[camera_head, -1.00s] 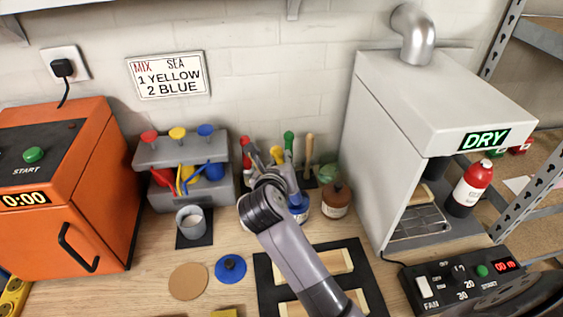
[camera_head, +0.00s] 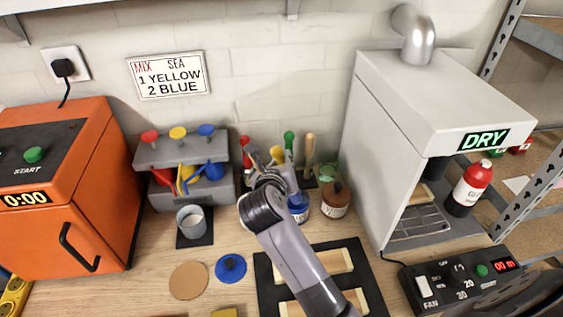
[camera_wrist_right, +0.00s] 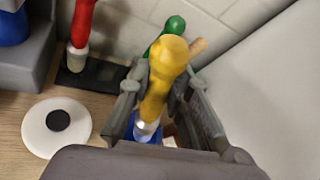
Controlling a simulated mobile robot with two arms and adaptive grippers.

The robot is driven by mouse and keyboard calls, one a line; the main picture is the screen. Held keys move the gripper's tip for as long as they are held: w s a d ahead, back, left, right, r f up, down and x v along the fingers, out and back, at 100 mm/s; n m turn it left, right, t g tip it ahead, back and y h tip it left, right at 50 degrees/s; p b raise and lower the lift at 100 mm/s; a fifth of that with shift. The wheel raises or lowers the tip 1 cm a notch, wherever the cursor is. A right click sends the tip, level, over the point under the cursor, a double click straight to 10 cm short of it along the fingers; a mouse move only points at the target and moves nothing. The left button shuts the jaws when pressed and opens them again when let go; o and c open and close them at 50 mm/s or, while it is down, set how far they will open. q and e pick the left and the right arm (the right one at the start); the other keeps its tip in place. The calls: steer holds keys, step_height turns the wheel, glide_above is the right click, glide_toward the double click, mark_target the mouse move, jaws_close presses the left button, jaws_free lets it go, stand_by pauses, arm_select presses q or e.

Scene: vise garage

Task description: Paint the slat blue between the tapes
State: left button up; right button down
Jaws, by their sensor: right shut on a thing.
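My right gripper (camera_head: 276,163) is shut on a yellow-handled brush (camera_wrist_right: 163,75), which stands roughly upright between the fingers in the right wrist view. Below its metal ferrule is the blue paint jar (camera_wrist_right: 145,130), also visible beside the gripper in the head view (camera_head: 298,210). The bristles are hidden, so I cannot tell how deep they sit in the jar. Pale wooden slats (camera_head: 335,262) lie in a black frame (camera_head: 266,280) at the front, partly covered by my right arm. I cannot make out tapes on them. My left gripper is out of view.
Red-handled (camera_wrist_right: 82,25) and green-handled (camera_head: 289,140) brushes stand at the back. A brown jar (camera_head: 336,205) is right of the blue one. The grey dryer (camera_head: 375,150) rises at right, its control box (camera_head: 455,283) in front. A grey cup (camera_head: 191,222) and blue lid (camera_head: 230,268) are at left.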

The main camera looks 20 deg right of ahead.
step_height(320, 180, up, 7)
steer(key=p, duration=0.6)
stand_by(0.7)
